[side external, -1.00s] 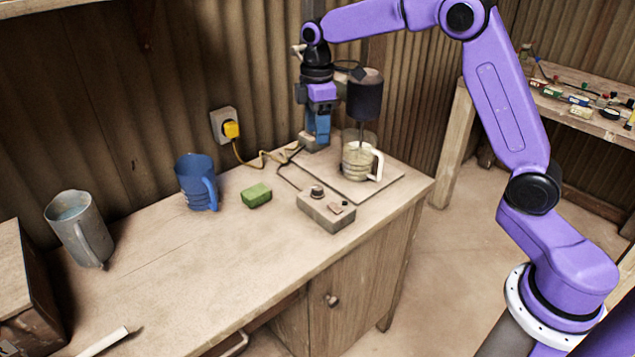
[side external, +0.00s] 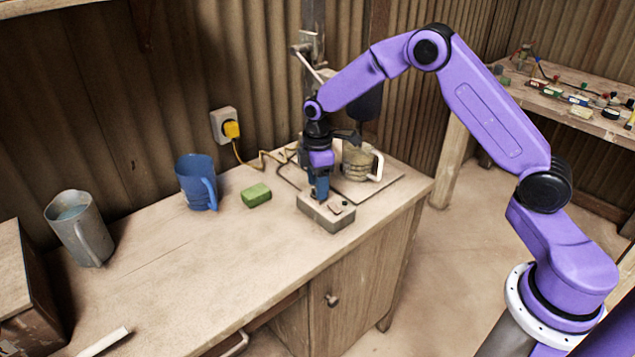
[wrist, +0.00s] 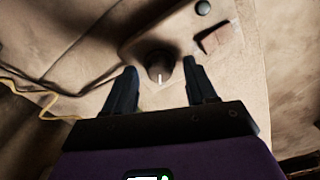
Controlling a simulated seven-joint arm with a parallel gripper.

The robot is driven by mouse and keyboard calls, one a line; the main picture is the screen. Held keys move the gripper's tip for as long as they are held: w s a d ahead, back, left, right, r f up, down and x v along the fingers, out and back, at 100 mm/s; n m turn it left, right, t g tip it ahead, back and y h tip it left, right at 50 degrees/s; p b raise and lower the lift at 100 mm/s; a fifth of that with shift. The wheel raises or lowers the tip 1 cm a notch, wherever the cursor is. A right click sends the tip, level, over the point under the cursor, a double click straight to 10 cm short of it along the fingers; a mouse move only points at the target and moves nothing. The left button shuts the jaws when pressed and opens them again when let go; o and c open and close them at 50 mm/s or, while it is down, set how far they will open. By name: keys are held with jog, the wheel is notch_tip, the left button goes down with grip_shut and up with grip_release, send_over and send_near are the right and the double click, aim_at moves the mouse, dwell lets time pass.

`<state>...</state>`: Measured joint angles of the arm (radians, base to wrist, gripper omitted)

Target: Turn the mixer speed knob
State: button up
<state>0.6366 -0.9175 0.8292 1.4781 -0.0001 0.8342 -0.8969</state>
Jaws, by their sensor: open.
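The mixer speed knob (wrist: 160,66) is a dark round knob with a white pointer line, on top of the grey control box (side external: 327,217). In the wrist view it lies between and just beyond my two open fingertips. My gripper (side external: 320,194) points down at the left part of the box in the side view and hides the knob there. My gripper (wrist: 160,82) has one finger on each side of the knob in the wrist view. I cannot tell whether the fingers touch it. The mixer (side external: 368,105) stands behind, with a clear beaker (side external: 357,162) below it.
The box also carries a rocker switch (wrist: 214,40) and a small round button (wrist: 203,8). A green sponge (side external: 256,195), a blue jug (side external: 194,180) and a grey jug (side external: 82,228) stand to the left. A yellow plug (side external: 231,129) and cable run along the wall.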

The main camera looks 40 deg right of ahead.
jog(key=shift+f, duration=0.1)
grip_shut()
jog(key=shift+m, duration=0.5)
jog(key=m, duration=0.4)
jog(key=shift+m, duration=0.3)
jog(key=m, duration=0.6)
jog(key=shift+m, duration=0.3)
grip_release()
